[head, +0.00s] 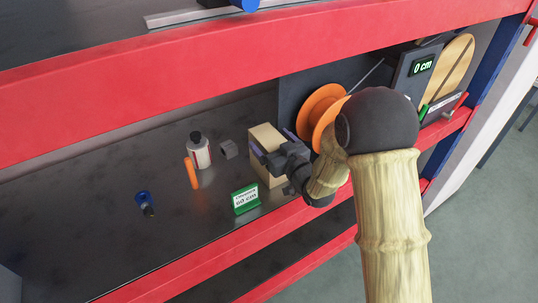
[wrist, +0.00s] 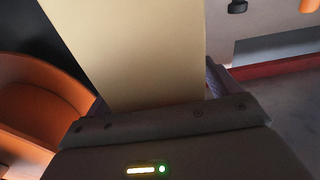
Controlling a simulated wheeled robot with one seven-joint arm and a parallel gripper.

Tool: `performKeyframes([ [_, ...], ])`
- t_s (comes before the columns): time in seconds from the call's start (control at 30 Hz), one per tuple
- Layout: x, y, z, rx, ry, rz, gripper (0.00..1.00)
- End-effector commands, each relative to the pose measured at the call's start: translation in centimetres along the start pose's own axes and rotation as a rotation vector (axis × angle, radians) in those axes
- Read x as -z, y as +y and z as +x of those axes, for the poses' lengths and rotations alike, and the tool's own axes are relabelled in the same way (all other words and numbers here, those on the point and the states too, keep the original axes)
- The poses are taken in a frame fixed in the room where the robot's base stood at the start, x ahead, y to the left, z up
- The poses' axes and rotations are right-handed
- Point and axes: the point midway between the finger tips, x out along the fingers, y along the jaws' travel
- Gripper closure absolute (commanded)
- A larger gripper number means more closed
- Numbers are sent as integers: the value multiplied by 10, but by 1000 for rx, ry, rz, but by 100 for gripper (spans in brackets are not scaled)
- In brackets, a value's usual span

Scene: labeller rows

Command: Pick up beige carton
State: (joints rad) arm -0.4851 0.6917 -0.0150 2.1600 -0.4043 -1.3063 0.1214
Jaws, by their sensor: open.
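The beige carton (head: 264,137) stands on the dark shelf between the red beams. My gripper (head: 273,147) is at the carton's near right side with its jaws open, one finger on each side of the carton. In the wrist view the carton (wrist: 140,45) fills the upper middle, between the fingers of my gripper (wrist: 155,95). Its lower end is hidden by the gripper body, and I cannot tell whether either finger touches it.
An orange spool (head: 318,105) is close on the right. A red beam (head: 200,255) runs along the front.

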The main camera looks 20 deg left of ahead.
Motion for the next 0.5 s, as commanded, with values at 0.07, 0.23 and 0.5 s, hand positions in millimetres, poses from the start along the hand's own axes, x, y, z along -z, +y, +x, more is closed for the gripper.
performKeyframes([
  [0.07, 0, 0, 0, 0, 0, 0, 11],
  [0.23, 0, 0, 0, 0, 0, 0, 19],
  [0.5, 0, 0, 0, 0, 0, 0, 72],
])
